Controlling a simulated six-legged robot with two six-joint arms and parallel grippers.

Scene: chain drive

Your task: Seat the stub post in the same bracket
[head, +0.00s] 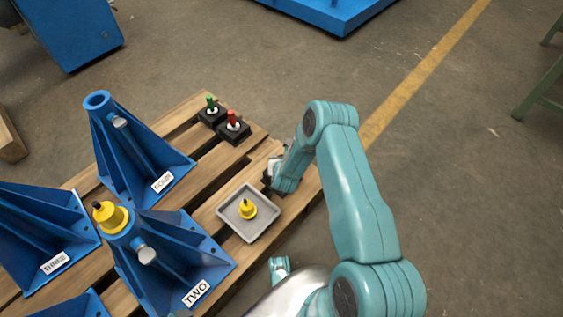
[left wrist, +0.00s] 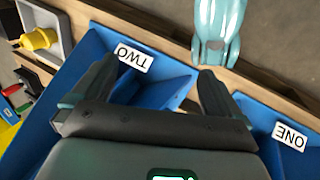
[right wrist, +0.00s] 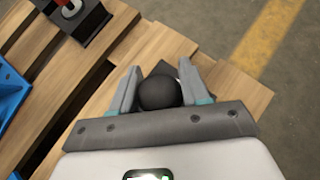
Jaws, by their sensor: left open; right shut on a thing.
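Bracket TWO (head: 185,262) is blue, with a yellow stepped piece (head: 110,216) on its top; its label and foot also show in the left wrist view (left wrist: 160,90). A smaller yellow piece with a dark tip (head: 247,209) stands in the grey tray (head: 232,231). I cannot tell which piece is the stub post. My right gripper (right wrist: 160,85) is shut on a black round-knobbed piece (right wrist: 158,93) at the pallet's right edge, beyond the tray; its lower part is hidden. My left gripper (left wrist: 158,85) is open and empty above the foot of bracket TWO, outside the head view.
Bracket FOUR (head: 130,160) and bracket THREE (head: 40,235) stand on the wooden pallet at left. Bracket ONE (left wrist: 285,145) shows in the left wrist view. A green-topped piece (head: 210,103) and a red-topped piece (head: 232,118) stand in black holders at the far end.

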